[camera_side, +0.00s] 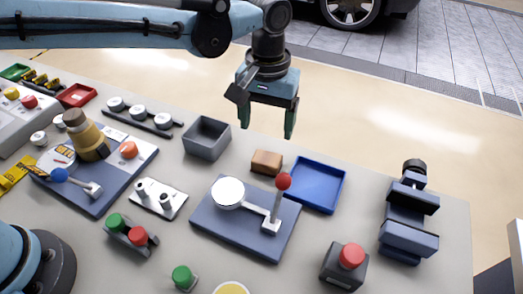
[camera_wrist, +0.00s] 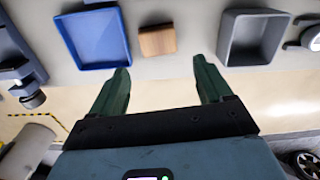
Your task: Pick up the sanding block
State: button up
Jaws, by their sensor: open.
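The sanding block is a small brown block (camera_side: 266,162) lying on the grey table, between the grey bin and the blue tray in the side view. In the wrist view the sanding block (camera_wrist: 157,40) lies ahead of the fingertips, roughly midway between them sideways. My gripper (camera_side: 267,128) is open and empty, with its green fingers pointing down, above and behind the block near the table's far edge. The gripper also shows in the wrist view (camera_wrist: 161,66), with its fingers spread wider than the block. Nothing hides the block.
A blue tray (camera_side: 341,188) is close to the block on its right; an open grey bin (camera_side: 223,149) is on its left. A red-knobbed lever (camera_side: 284,182) stands up just in front of the block. A dark vise (camera_side: 409,215) stands at the right.

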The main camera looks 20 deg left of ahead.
aim_at(267, 158)
notch_tip(267, 158, down, 10)
jog(key=shift+s+d+f, duration=0.15)
jog(key=c, duration=0.9)
jog(key=shift+r, duration=5.05)
